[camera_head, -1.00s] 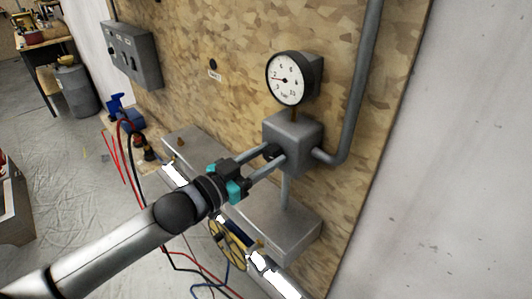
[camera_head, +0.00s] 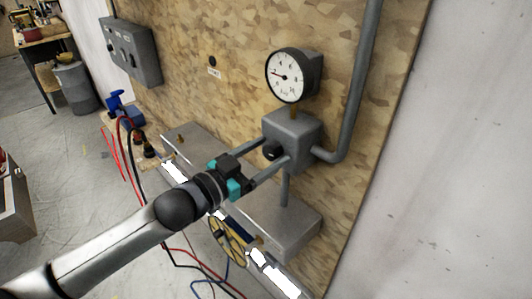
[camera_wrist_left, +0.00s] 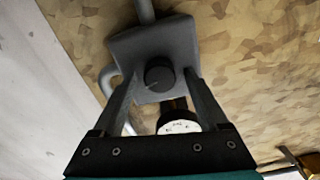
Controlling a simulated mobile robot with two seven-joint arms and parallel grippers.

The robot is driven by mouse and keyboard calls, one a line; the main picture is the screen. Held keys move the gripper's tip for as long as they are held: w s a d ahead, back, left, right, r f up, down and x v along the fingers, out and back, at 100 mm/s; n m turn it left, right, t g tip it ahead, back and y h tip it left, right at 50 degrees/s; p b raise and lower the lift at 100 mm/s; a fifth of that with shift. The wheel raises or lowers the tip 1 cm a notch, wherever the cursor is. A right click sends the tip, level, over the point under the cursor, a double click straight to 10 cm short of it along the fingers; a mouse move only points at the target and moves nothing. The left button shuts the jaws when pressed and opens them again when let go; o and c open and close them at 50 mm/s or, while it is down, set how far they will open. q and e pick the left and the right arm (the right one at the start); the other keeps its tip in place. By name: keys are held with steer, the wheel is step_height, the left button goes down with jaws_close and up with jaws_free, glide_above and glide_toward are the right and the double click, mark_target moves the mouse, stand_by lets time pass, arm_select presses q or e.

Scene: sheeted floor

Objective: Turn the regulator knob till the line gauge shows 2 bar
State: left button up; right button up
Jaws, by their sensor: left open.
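The dark regulator knob (camera_head: 271,152) is on the front of a grey valve box (camera_head: 293,140) on the wooden board. The knob also shows in the left wrist view (camera_wrist_left: 159,75), with a pale line on its face. My left gripper (camera_head: 274,151) is open. Its two fingers stand on either side of the knob, with gaps on both sides in the left wrist view (camera_wrist_left: 161,84). The round white line gauge (camera_head: 287,76) is above the box. Its red needle points left and slightly up, at about the 2 mark. My right gripper is not in view.
A grey pipe (camera_head: 362,90) bends up from the box's right side. A metal ledge (camera_head: 262,222) lies below, with a yellow handwheel (camera_head: 227,241) in front. A grey control box (camera_head: 131,50) hangs at upper left. Hoses lie on the sheeted floor.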

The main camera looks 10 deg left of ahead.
arm_select(q)
steer(key=b+v, duration=0.1)
steer(key=v, duration=1.4)
stand_by(0.4)
steer(key=shift+s+a, duration=0.1)
stand_by(0.4)
